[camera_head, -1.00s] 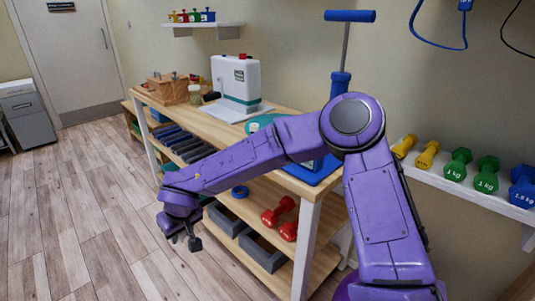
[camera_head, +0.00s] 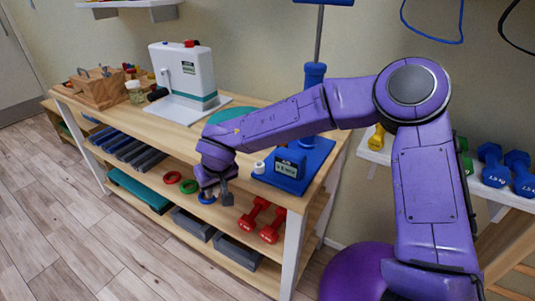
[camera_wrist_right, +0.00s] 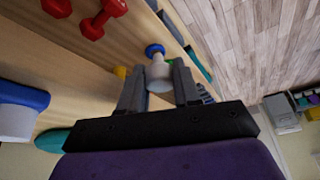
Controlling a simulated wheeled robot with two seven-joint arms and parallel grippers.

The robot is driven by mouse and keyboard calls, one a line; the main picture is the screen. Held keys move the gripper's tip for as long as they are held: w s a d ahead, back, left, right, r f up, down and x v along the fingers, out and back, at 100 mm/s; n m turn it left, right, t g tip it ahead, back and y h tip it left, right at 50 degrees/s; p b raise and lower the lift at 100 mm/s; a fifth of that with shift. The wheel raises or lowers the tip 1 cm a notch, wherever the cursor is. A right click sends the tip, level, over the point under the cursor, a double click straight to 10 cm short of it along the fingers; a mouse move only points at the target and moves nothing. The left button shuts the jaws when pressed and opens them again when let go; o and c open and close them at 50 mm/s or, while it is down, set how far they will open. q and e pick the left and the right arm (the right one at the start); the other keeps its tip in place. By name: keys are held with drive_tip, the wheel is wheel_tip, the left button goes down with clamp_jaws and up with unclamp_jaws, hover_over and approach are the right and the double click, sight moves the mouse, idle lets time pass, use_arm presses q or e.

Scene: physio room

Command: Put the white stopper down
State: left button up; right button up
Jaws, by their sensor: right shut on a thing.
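My right gripper (camera_head: 215,195) hangs beside the front edge of the wooden bench (camera_head: 165,124), in front of the lower shelf. In the right wrist view the gripper (camera_wrist_right: 159,92) is shut on the white stopper (camera_wrist_right: 158,76), a pale tapered piece between the two fingers. In the head view the fingers and wrist hide the held stopper. My left gripper is not in view.
On the bench are a white machine (camera_head: 183,75), a wooden box (camera_head: 101,88), and a blue-based device (camera_head: 296,165) beside a small white cylinder (camera_head: 259,167). Red dumbbells (camera_head: 272,226) and coloured rings (camera_head: 188,186) lie on the shelf. A purple ball (camera_head: 352,270) stands at right.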

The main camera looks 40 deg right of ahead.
drive_tip(key=s+d+r+m+g+h+p, duration=0.1)
drive_tip(key=s+d+r+m+p, duration=0.15)
drive_tip(key=r+p, duration=0.3)
drive_tip(key=s+d+r+m+h+p, duration=0.1)
drive_tip(key=s+r+m+p, duration=0.25)
drive_tip(key=r, duration=0.35)
drive_tip(key=s+d+r+m+g+h+p, duration=0.1)
drive_tip(key=s+d+r+m+p, duration=0.1)
drive_tip(key=r+m+p, duration=0.3)
drive_tip(key=s+d+r+m+g+h+p, duration=0.1)
drive_tip(key=s+d+r+m+g+p, duration=0.1)
drive_tip(key=s+r+m, duration=0.4)
drive_tip(key=m+g+y+p, duration=0.1)
drive_tip(key=m+g+p, duration=0.35)
drive_tip(key=m, duration=0.45)
hover_over(263, 164)
drive_tip(key=a, duration=0.1)
drive_tip(key=shift+t, duration=0.45)
wheel_tip(263, 164, down, 11)
drive_tip(key=shift+w+f, duration=0.15)
drive_tip(key=f, duration=0.3)
drive_tip(key=shift+w+f+p, duration=0.25)
drive_tip(key=shift+f+p, duration=0.05)
drive_tip(key=shift+f, duration=0.1)
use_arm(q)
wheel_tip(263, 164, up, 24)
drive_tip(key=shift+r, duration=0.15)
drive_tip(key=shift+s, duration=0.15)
